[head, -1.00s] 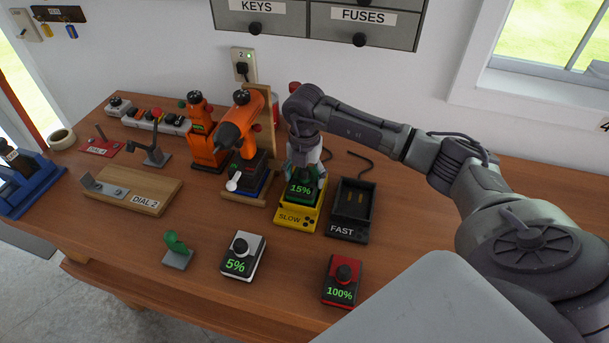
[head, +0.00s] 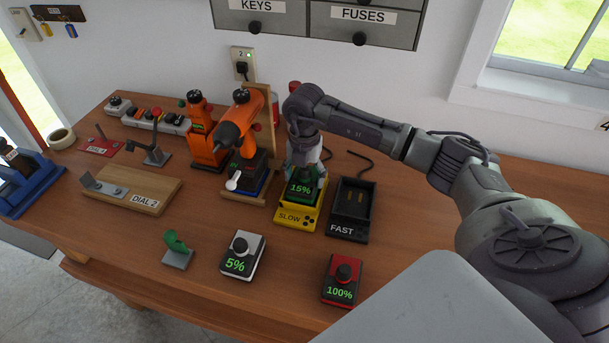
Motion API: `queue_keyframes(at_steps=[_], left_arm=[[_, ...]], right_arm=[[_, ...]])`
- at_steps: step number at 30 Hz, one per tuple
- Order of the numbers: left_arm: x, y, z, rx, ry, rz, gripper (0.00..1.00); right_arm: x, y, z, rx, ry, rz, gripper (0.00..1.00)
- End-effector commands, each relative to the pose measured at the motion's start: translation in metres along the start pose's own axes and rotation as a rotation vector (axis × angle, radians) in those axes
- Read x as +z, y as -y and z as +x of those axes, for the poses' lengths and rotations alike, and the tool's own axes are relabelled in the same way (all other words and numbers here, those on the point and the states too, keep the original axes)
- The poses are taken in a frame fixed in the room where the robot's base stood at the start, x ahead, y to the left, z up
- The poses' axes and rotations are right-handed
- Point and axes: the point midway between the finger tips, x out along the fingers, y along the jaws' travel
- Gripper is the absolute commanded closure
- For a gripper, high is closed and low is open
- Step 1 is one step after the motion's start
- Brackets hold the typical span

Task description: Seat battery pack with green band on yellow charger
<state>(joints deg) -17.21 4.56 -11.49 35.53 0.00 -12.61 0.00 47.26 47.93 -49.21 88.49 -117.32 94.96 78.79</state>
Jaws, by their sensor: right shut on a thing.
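My left gripper is not in view.
A black charger labelled FAST (head: 352,205) stands empty just right of the yellow one. A white-banded 5% pack (head: 242,254) and a red 100% pack (head: 342,281) lie in front.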

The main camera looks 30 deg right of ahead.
Motion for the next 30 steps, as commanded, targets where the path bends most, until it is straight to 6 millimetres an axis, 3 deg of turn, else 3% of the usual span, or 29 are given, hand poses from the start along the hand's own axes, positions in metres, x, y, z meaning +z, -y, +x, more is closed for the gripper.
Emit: queue_keyframes(at_steps=[16, 17, 18, 21, 30], left_arm=[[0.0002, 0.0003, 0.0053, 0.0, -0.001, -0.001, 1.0], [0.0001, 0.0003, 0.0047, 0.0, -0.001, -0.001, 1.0], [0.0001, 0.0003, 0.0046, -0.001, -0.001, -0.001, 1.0], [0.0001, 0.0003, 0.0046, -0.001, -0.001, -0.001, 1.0], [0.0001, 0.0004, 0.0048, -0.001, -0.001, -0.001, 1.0]], right_arm=[[0.0001, -0.0003, 0.0066, 0.001, 0.0, 0.0, 0.81], [0.0002, -0.0003, 0.0059, 0.001, 0.0, 0.0, 0.23], [0.0002, -0.0003, 0.0058, 0.001, 0.0, 0.0, 0.16], [0.0001, -0.0003, 0.006, 0.001, 0.0, 0.0, 0.0], [-0.0003, 0.0003, 0.0072, -0.002, -0.001, 0.0, 0.0]])
